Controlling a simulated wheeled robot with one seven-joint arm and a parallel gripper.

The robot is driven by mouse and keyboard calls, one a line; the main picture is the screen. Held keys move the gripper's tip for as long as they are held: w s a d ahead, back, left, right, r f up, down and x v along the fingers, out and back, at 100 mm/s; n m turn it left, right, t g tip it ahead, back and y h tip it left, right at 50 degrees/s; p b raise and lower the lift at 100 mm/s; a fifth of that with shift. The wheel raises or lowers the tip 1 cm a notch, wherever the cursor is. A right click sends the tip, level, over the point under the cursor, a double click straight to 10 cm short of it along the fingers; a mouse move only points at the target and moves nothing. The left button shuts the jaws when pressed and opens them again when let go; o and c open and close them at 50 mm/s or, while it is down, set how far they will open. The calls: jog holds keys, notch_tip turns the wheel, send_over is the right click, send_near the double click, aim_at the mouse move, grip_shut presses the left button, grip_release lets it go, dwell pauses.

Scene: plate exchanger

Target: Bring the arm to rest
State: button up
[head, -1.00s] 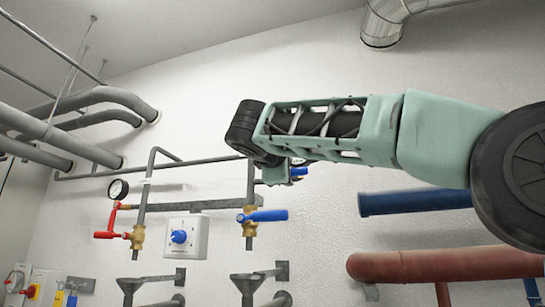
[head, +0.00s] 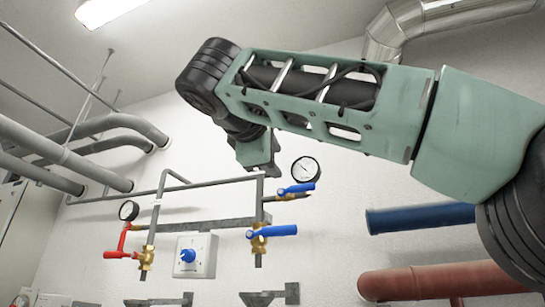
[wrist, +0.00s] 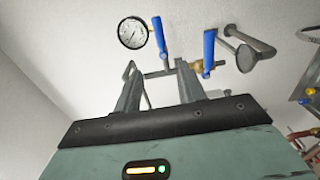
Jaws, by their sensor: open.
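My arm (head: 315,95) reaches from the right edge of the head view to the upper middle, its wrist bent downward at the left end. My gripper (head: 262,168) hangs there, in front of the white wall and above the pipework. In the wrist view my gripper (wrist: 157,80) shows two grey fingers spread apart with nothing between them. Beyond the fingers are a round gauge (wrist: 133,33), a blue lever (wrist: 159,36) and a second blue lever (wrist: 209,52). In the head view the gripper partly overlaps the wall near the right gauge (head: 306,170).
Below the gripper are blue-handled valves (head: 272,231), a red-handled valve (head: 117,254) and a white dial box (head: 195,255). A blue pipe (head: 420,217) and a red pipe (head: 440,281) lie at lower right. Grey pipes (head: 60,150) run along the left. A silver duct (head: 385,40) is overhead.

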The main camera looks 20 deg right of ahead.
dwell(0.5)
jog(key=w+a+f+n+g+y+b, duration=0.1)
jog(key=a+f+n+g+y, duration=0.25)
jog(key=f, duration=1.35)
jog(key=w+a+f+n+g+y+b, duration=0.15)
jog(key=a+f+y, duration=0.3)
jog(key=f, duration=1.25)
jog(key=s+d+f+m+g+y, duration=0.1)
jog(key=s+d+f+m+g, duration=0.1)
jog(key=s+f, duration=0.5)
jog(key=s+d+f+m+g+y, duration=0.1)
jog(key=s+d+f+m+g, duration=0.2)
jog(key=s+f, duration=0.5)
jog(key=s+d+f+m+g+y+b, duration=0.1)
jog(key=s+d+f+m+g, duration=0.2)
jog(key=s+f, duration=0.5)
notch_tip(320, 180, down, 9)
jog(key=shift+s+d+g, duration=0.25)
jog(key=shift+d+g, duration=0.25)
jog(key=shift+g, duration=0.3)
jog(key=shift+c, duration=0.5)
